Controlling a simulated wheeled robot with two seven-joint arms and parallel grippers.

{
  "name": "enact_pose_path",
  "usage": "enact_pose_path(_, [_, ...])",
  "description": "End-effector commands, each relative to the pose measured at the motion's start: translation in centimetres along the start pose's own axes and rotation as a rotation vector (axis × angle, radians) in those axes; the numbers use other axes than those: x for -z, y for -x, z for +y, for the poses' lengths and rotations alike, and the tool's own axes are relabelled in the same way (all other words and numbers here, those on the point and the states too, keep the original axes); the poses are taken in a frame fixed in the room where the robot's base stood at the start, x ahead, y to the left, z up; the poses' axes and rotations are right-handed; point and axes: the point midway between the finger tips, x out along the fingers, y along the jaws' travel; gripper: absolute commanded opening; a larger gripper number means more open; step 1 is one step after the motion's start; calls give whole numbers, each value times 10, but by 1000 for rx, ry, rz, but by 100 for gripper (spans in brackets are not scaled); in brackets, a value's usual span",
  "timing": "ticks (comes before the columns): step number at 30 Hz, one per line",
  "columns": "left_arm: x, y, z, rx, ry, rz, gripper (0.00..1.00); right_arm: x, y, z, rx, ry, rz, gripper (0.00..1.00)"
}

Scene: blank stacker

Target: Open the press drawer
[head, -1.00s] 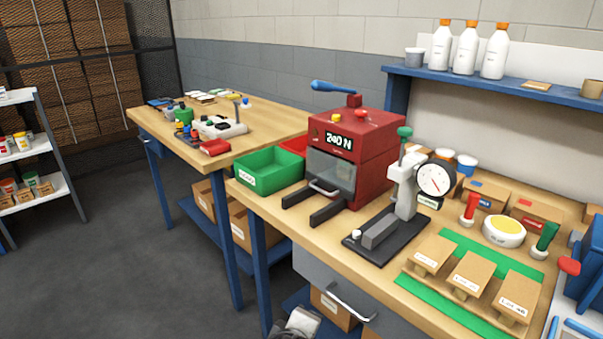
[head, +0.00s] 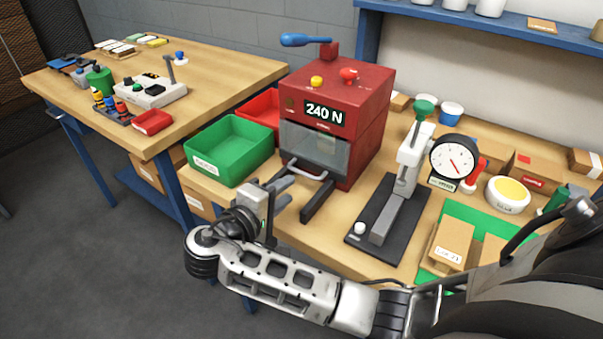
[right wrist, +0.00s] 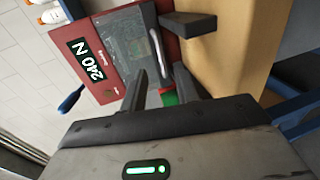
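The red press (head: 345,105) stands on the wooden bench, with a "240 N" display. Its drawer (head: 314,146) has a clear front and a grey bar handle (head: 308,173), and looks closed. In the right wrist view the drawer front (right wrist: 125,42) and handle (right wrist: 156,46) lie beyond the fingertips. My right gripper (head: 273,199) is in front of the press, short of the handle and partly overlapping the press's left foot in view. In the right wrist view my right gripper (right wrist: 160,78) has its fingers apart with nothing between them. My left gripper is not in view.
A green bin (head: 229,150) and a red bin (head: 262,108) stand left of the press. The press's dark right foot (head: 318,202) juts forward near my gripper. Floor space lies left of the bench.

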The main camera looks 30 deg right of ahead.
Motion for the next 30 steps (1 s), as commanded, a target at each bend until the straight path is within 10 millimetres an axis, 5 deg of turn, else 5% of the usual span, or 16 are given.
enact_pose_path(10, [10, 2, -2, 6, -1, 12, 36, 0, -62, 1, -1, 1, 0, 30])
enact_pose_path(23, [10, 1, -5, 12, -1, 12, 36, 0, -74, -1, 1, 1, 1, 30])
enact_pose_path(27, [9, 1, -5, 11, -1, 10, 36, 0, -74, 0, 1, 1, 1, 0])
enact_pose_path(30, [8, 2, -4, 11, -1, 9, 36, 0, -74, -1, 1, 1, 1, 0])
